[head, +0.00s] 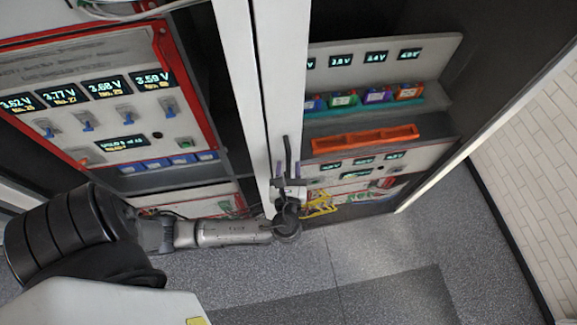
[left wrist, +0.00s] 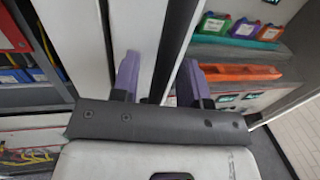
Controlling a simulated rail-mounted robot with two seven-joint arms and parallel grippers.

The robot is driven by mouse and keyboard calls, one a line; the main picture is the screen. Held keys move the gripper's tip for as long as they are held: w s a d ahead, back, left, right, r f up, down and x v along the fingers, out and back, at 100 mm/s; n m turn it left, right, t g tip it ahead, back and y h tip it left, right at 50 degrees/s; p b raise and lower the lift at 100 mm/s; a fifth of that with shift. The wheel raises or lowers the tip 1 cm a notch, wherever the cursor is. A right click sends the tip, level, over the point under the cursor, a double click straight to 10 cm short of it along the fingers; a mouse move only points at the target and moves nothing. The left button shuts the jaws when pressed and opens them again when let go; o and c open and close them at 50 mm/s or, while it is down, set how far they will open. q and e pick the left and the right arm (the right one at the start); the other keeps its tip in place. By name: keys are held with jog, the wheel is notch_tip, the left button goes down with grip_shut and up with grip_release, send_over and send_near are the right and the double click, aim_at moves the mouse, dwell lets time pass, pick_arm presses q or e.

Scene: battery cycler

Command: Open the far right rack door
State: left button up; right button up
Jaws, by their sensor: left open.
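My left gripper (head: 289,172) is at the lower end of a dark vertical handle (head: 287,150) on a white upright door edge (head: 283,70) at the left side of the far right rack. In the left wrist view its two purple fingers (left wrist: 158,78) stand apart, one on each side of the dark handle bar (left wrist: 174,45); I cannot tell whether they touch it. The gripper is open. The door edge stands close beside the neighbouring rack's white upright (head: 240,90). I cannot tell whether clear glass covers the rack. My right gripper is not in view.
The right rack holds coloured battery packs (head: 376,96) on a shelf and an orange tray (head: 365,139). A red-framed panel (head: 95,95) with voltage displays is in the left rack. Grey floor (head: 370,250) is clear in front, and a brick wall (head: 535,150) stands at right.

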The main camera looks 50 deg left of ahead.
pick_arm(q)
jog(key=shift+w+a, duration=0.1)
jog(key=shift+a, duration=0.05)
jog(key=shift+c, duration=0.5)
grip_shut()
